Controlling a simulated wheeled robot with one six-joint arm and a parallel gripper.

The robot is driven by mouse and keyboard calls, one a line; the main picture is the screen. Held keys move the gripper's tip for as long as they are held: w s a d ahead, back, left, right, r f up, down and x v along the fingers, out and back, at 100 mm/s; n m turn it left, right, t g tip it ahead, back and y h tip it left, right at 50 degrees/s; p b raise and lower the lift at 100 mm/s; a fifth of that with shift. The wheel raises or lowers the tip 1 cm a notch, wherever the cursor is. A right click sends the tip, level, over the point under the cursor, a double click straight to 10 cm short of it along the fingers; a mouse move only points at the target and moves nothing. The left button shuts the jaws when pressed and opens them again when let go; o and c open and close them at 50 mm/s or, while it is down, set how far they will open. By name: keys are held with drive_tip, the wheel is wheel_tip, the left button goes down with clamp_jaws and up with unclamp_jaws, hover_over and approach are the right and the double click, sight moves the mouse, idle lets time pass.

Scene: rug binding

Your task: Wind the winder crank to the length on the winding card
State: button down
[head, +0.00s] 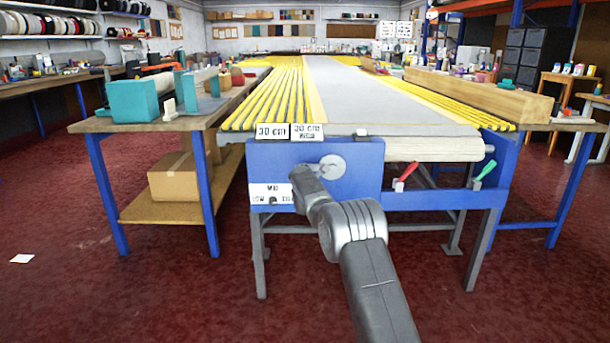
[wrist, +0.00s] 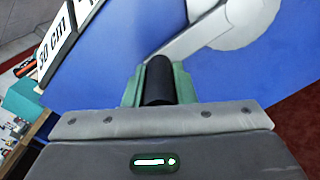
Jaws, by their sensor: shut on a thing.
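The winder is a blue box (head: 360,180) at the front end of the long table, with a pale round hub (head: 332,167) on its face. The grey crank arm (wrist: 195,40) runs from the hub down-left in the head view. My gripper (head: 303,184) is at its outer end, in front of the panel. In the wrist view, the green fingers are shut around the black crank handle (wrist: 158,82); in the head view my gripper hides it. Two white cards stand on top: the left card (head: 272,131) reads "30 cm", and the right card (head: 307,131) reads "30 cm" above a smaller, unclear line.
A white label (head: 271,194) with a small dark knob sits on the panel's lower left. A red lever (head: 405,174) and a green lever (head: 484,172) are to the right. A workbench (head: 150,122) with a teal box stands left. Red floor in front is open.

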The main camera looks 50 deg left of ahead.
drive_tip(key=shift+s+a+r, duration=0.1)
drive_tip(key=shift+a+r, duration=0.05)
drive_tip(key=shift+r, duration=0.55)
drive_tip(key=c, duration=1.2)
unclamp_jaws()
drive_tip(key=shift+a+f, duration=0.1)
drive_tip(key=shift+f, duration=0.15)
drive_tip(key=shift+f, duration=0.15)
drive_tip(key=shift+d, duration=0.2)
drive_tip(key=shift+d+f+b, duration=0.1)
drive_tip(key=shift+f+b, duration=0.05)
drive_tip(key=shift+b, duration=0.2)
drive_tip(key=shift+s+d+b, duration=0.25)
drive_tip(key=shift+b, duration=0.15)
drive_tip(key=b+v, duration=0.3)
drive_tip(key=v, duration=0.9)
drive_tip(key=shift+s+d+r, duration=0.2)
drive_tip(key=shift+s+d, duration=0.05)
drive_tip(key=shift+s, duration=0.05)
